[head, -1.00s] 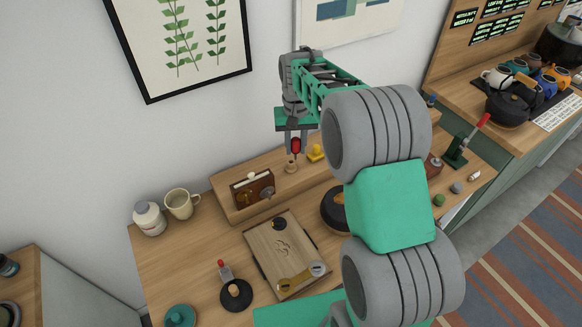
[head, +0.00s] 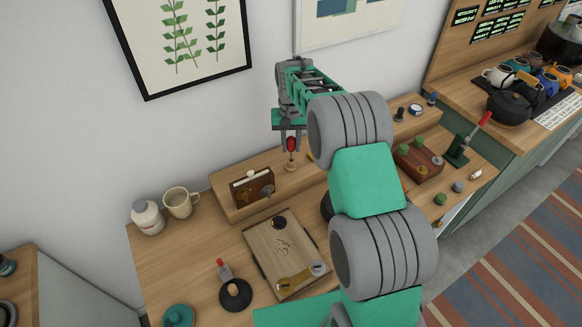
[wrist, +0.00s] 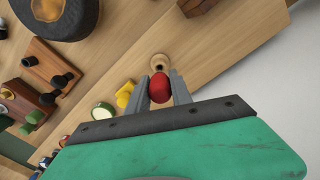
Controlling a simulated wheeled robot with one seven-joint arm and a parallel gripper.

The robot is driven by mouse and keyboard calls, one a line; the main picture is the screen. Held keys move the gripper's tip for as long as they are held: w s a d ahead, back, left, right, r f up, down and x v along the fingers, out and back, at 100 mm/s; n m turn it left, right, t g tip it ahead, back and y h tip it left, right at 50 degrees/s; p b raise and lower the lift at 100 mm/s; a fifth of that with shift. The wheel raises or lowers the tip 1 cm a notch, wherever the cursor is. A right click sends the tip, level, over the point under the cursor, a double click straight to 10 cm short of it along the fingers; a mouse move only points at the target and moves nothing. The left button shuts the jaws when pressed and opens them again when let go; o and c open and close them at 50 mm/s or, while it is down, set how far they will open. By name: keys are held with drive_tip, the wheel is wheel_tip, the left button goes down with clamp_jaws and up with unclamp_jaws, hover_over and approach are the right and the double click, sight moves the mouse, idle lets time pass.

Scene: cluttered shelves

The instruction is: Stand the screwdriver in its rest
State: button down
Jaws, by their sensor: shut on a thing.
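The screwdriver's red handle (head: 291,144) is upright between the fingers of my gripper (head: 291,140), which is shut on it. In the wrist view the red handle (wrist: 160,88) sits between the two grey fingers. The small round wooden rest (head: 291,167) stands on the raised wooden shelf, directly below the handle in the head view. The rest (wrist: 160,63) also shows just beyond the handle in the wrist view. The shaft is hard to make out, so I cannot tell whether its tip is inside the rest.
A brown box (head: 251,187) stands on the shelf left of the rest. A yellow item (wrist: 125,93) is close to the rest in the wrist view. A wooden case (head: 272,246) lies on the bench below. The wall is close behind the shelf.

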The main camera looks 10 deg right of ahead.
sight(291, 156)
drive_tip(key=shift+f+b, duration=1.45)
drive_tip(key=shift+f, duration=1)
idle(0.4)
drive_tip(key=c, duration=1.1)
unclamp_jaws()
drive_tip(key=shift+o, duration=0.2)
